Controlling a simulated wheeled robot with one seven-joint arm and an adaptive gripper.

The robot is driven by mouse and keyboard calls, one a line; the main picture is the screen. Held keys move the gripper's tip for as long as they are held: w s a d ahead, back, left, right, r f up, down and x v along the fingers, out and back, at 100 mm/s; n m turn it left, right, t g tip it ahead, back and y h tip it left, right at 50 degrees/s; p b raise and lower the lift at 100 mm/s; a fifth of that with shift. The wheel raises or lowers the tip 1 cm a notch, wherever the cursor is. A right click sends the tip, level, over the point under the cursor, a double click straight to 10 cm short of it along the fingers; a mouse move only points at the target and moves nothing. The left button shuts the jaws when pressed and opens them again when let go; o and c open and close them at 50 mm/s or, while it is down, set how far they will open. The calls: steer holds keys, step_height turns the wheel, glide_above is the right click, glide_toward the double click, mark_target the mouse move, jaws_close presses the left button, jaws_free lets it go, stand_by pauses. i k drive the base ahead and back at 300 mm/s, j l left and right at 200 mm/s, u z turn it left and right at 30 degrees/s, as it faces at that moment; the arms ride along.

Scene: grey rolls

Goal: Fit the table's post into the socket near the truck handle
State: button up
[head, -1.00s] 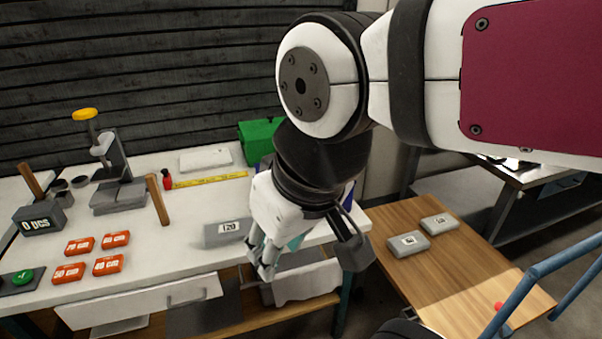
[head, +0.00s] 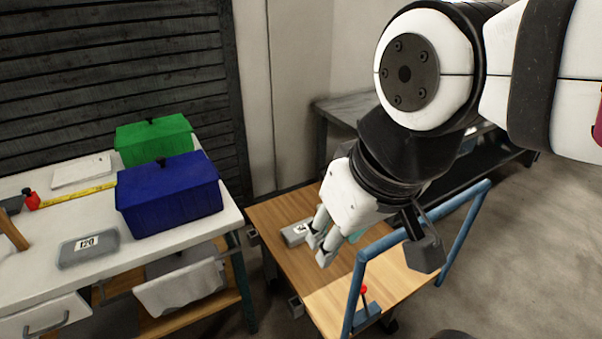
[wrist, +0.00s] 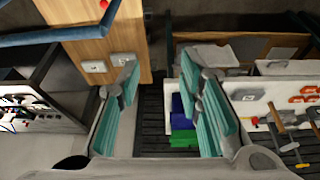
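A brown post (head: 12,230) shows at the left edge of the table (head: 215,225) in the head view, cut off by the frame. The truck has a wooden deck (head: 330,295) and a blue handle (head: 400,233). Small grey square brackets that look like sockets, one far (head: 253,238) and one nearer the handle (head: 296,307), sit on the deck's left edge. My gripper (head: 322,242) hangs over the deck, left of the handle. Its teal-padded fingers are apart and empty in the wrist view (wrist: 165,98).
A blue box (head: 170,195), a green box (head: 152,140) and a grey block marked 120 (head: 88,248) stand on the table. A red-knobbed lever (head: 364,291) stands by the handle. Floor at right is clear.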

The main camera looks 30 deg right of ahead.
mark_target(331, 295)
steer(key=z, duration=0.95)
steer(key=j+z, duration=0.15)
steer(key=j, duration=0.25)
steer(key=k+j+z, duration=0.2)
steer(key=j, duration=0.15)
steer(key=k+j+z, duration=0.15)
steer(key=j, duration=0.25)
steer(key=k+j+z, duration=0.2)
steer(key=j, duration=0.15)
steer(key=j+z, duration=0.15)
steer(key=j, duration=0.2)
steer(key=u, duration=2.3)
steer(key=i, duration=0.6)
steer(key=i+j, duration=0.15)
steer(key=i, duration=0.4)
